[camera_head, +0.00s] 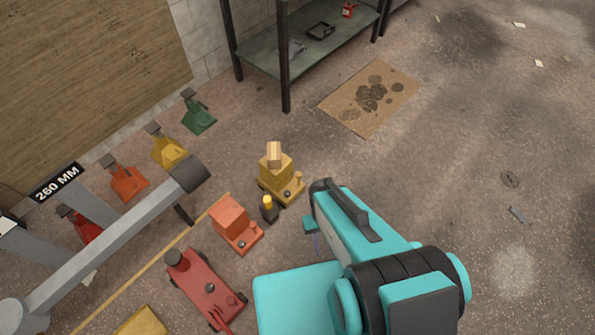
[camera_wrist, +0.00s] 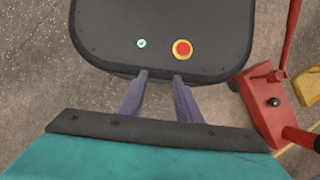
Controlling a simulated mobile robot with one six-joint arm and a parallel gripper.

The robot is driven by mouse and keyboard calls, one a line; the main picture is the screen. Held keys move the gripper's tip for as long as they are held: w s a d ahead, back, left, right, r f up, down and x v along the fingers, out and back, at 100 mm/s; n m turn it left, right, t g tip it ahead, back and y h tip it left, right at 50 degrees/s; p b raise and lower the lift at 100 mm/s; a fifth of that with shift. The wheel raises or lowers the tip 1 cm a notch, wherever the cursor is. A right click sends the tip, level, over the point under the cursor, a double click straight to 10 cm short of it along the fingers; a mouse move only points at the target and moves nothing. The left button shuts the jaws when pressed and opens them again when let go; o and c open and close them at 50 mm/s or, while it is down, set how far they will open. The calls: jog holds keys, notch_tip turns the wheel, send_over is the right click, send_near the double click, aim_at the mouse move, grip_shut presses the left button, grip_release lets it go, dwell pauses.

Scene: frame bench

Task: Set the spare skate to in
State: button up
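Several wheeled or block-like units stand on the floor, and I cannot tell which is the spare skate. In the head view a red low unit (camera_head: 205,285) with wheels lies at the lower left, an orange block unit (camera_head: 235,222) is behind it, and a yellow stepped unit (camera_head: 280,182) carries a wooden block (camera_head: 274,154). My gripper (camera_head: 315,241) is mostly hidden by my teal arm, right of the orange unit. In the wrist view my gripper (camera_wrist: 161,75) has its two fingers apart with nothing between. A red unit (camera_wrist: 268,115) with an upright handle stands right of it, not touching.
Several coloured jacks, including a green one (camera_head: 198,114), line the wall. A small dark post with a yellow top (camera_head: 268,207) stands midway.

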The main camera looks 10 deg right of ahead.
jog(key=o, duration=0.4)
jog(key=shift+w+f, duration=0.1)
jog(key=shift+w, duration=0.05)
jog(key=shift+c, duration=0.2)
jog(key=n+t+b, duration=0.5)
jog(key=n+b, duration=0.5)
jog(key=b, duration=1.4)
send_over(298, 174)
notch_tip(298, 174, down, 3)
jog(key=shift+w, duration=0.15)
notch_tip(298, 174, down, 14)
jog(key=b, duration=0.4)
